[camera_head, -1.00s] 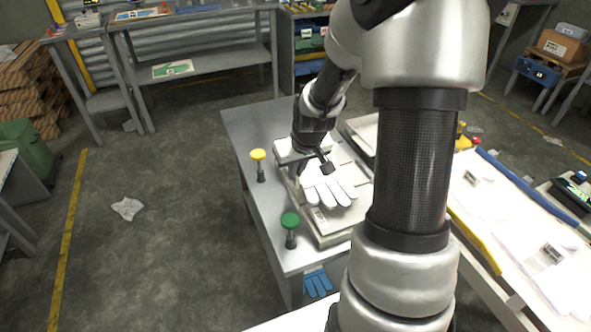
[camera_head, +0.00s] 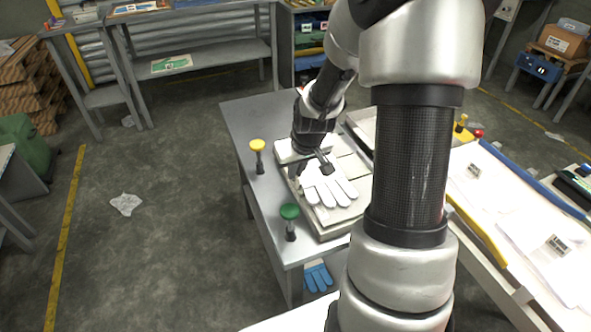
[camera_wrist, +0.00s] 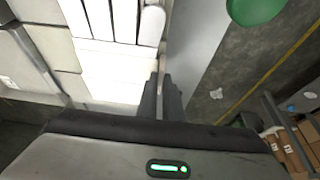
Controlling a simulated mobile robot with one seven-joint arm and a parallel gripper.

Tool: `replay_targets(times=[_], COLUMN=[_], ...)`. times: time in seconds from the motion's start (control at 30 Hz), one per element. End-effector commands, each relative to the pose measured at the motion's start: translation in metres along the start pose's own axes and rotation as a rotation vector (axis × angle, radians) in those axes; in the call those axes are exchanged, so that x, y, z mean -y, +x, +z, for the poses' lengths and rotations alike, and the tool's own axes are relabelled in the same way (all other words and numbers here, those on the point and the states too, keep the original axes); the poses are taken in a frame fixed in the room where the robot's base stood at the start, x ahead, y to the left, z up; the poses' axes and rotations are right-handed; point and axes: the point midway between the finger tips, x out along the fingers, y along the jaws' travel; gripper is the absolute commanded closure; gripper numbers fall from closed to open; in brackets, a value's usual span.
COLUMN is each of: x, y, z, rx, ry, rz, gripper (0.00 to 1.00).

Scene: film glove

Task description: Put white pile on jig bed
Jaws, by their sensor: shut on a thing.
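The white pile (camera_head: 328,188) is a stack of white gloves with the fingers toward the front. It lies over the jig bed (camera_head: 335,226), a pale raised plate on the grey table. My gripper (camera_head: 322,166) is at the pile's rear edge, shut on it. In the wrist view the white pile (camera_wrist: 118,50) fills the upper left, and my gripper's fingers (camera_wrist: 160,95) are at its edge. I cannot tell whether the pile rests fully on the bed.
A yellow knob (camera_head: 257,146) and a green knob (camera_head: 290,212) stand on posts along the table's left side. A blue glove (camera_head: 318,277) hangs at the front. A white-topped bench (camera_head: 500,200) stands to the right. My arm hides part of the table.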

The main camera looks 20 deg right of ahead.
Motion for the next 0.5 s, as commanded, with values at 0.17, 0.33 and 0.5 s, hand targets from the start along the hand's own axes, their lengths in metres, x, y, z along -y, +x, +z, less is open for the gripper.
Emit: replay_targets(times=[0.17,0.33,0.5], x=[0.0,0.0,0.0001], y=[-0.0004,-0.0004,-0.0004], z=[-0.0002,-0.0002,0.0], rx=[0.0,0.0,0.0], ry=[0.0,0.0,0.0], rz=[0.0,0.0,0.0], gripper=[0.9,0.72,0.72])
